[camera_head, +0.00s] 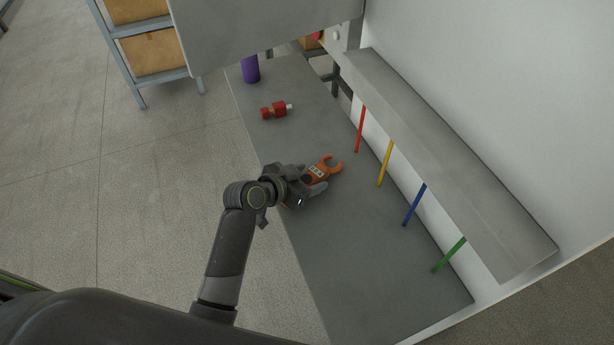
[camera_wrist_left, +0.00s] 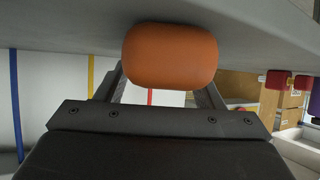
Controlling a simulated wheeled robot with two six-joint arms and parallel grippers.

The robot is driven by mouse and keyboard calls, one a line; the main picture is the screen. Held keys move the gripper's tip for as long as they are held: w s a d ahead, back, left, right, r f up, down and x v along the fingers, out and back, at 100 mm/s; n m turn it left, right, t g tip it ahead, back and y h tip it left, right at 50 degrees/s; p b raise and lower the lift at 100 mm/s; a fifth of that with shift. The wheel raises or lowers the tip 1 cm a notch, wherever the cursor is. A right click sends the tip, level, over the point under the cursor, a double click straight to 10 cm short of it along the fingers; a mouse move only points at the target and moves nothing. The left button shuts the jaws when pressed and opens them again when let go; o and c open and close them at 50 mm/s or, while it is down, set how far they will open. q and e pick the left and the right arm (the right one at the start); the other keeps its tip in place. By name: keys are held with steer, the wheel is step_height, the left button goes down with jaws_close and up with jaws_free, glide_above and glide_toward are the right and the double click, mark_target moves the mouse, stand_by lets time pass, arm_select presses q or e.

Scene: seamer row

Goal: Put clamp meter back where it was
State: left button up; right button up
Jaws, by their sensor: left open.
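The clamp meter (camera_head: 321,168), orange with a dark grey part and a round open clamp, lies on the grey bench top (camera_head: 350,260). Its clamp end points to the upper right, away from my arm. My left gripper (camera_head: 312,179) is open, low over the bench, with its fingers on either side of the meter's body. In the left wrist view the meter's orange end (camera_wrist_left: 170,55) sits between the two fingers and hides part of them. Whether the fingers touch it I cannot tell. My right gripper is in neither view.
Red, yellow (camera_head: 385,163), blue (camera_head: 414,205) and green (camera_head: 449,254) strips run below the raised grey ledge (camera_head: 450,165). The near bench is clear.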

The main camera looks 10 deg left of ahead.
arm_select(q)
steer(key=shift+r, duration=0.2)
steer(key=v, duration=1.2)
steer(key=shift+f, duration=0.15)
